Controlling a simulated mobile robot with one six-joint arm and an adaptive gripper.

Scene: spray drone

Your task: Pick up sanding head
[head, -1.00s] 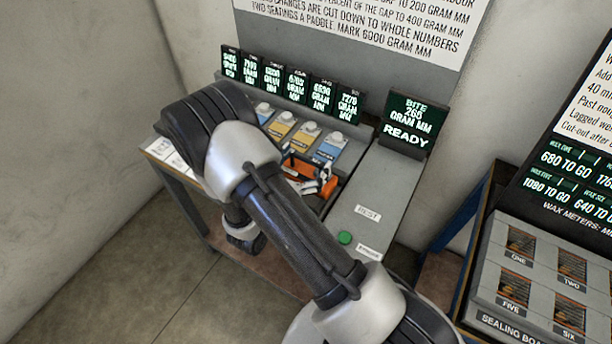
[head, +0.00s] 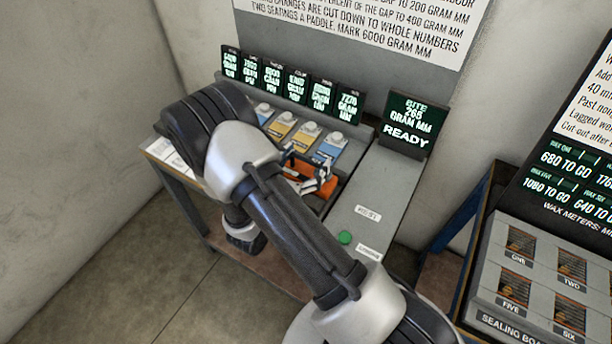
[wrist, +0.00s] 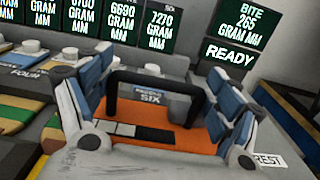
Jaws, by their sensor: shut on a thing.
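The sanding head appears to be the orange block with a black arched handle (wrist: 157,77) in the wrist view. Its orange body (wrist: 180,143) lies below the handle, with a dark and light strip at its left. In the head view its orange body (head: 318,203) shows at the bench's middle, partly hidden by my arm. My gripper (wrist: 157,90) is shut on the handle, with a blue-padded finger at each end of it. My gripper also shows in the head view (head: 312,180). I cannot tell whether the block still touches the bench.
Several labelled paddle slots with blue and yellow pieces (head: 282,125) line the bench behind. A grey rest plate (head: 385,185) with a green button (head: 345,237) lies right. A "READY" display (head: 408,122) stands behind it. A sealing board (head: 530,290) stands further right.

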